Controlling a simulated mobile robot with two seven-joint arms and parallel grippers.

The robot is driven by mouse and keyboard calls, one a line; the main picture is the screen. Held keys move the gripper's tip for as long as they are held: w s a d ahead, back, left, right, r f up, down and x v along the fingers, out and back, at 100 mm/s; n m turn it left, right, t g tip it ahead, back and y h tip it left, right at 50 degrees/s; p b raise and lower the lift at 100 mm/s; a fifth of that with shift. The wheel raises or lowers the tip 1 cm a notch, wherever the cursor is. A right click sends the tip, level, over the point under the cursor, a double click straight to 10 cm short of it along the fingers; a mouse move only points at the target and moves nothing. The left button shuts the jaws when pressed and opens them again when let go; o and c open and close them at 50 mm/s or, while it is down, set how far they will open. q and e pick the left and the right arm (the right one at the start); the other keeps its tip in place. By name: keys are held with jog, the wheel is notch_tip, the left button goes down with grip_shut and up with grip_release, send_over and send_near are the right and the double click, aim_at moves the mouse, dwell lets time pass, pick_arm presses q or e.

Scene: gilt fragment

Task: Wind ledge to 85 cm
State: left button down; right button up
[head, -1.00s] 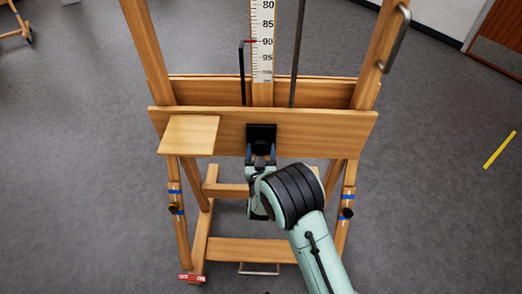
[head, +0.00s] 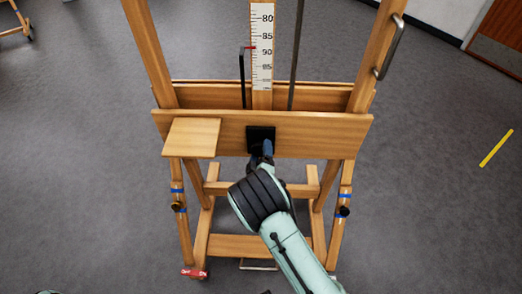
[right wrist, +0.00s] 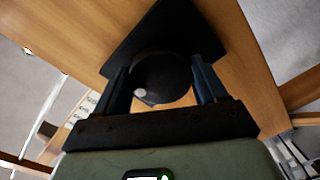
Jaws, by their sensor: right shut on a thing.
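A wooden easel carries a wide wooden ledge (head: 330,135) across its front. A black plate (head: 260,133) sits at the ledge's middle. In the right wrist view a round dark knob (right wrist: 162,78) stands in front of this plate. My right gripper (right wrist: 163,88) is shut on the knob, one finger on each side. In the head view my wrist hides the knob. My left gripper is out of view.
A small wooden shelf (head: 191,137) juts out at the ledge's left. A metal handle (head: 390,46) is on the right upright. Dark knobs with blue tape bands (head: 345,196) are on the lower legs. A red tag (head: 193,272) marks the left foot.

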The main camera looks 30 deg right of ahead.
jog(key=n+p, duration=0.1)
jog(key=n, duration=0.3)
jog(key=shift+n+p, duration=0.3)
jog(key=n+p, duration=0.1)
jog(key=n, duration=0.2)
jog(key=shift+r+n, duration=0.1)
jog(key=shift+n, duration=0.2)
jog(key=n, duration=0.3)
jog(key=shift+n+p, duration=0.3)
jog(key=shift+p, duration=0.05)
jog(key=n, duration=0.2)
jog(key=shift+a+n, duration=0.1)
jog(key=shift+n, duration=0.2)
jog(key=n, duration=0.2)
jog(key=shift+n, duration=0.4)
jog(key=shift+n+b, duration=0.55)
jog(key=shift+n, duration=0.35)
jog(key=n+b, duration=0.2)
jog(key=n, duration=0.3)
jog(key=shift+b, duration=0.4)
jog(key=shift+n+b, duration=0.75)
jog(key=shift+n, duration=0.95)
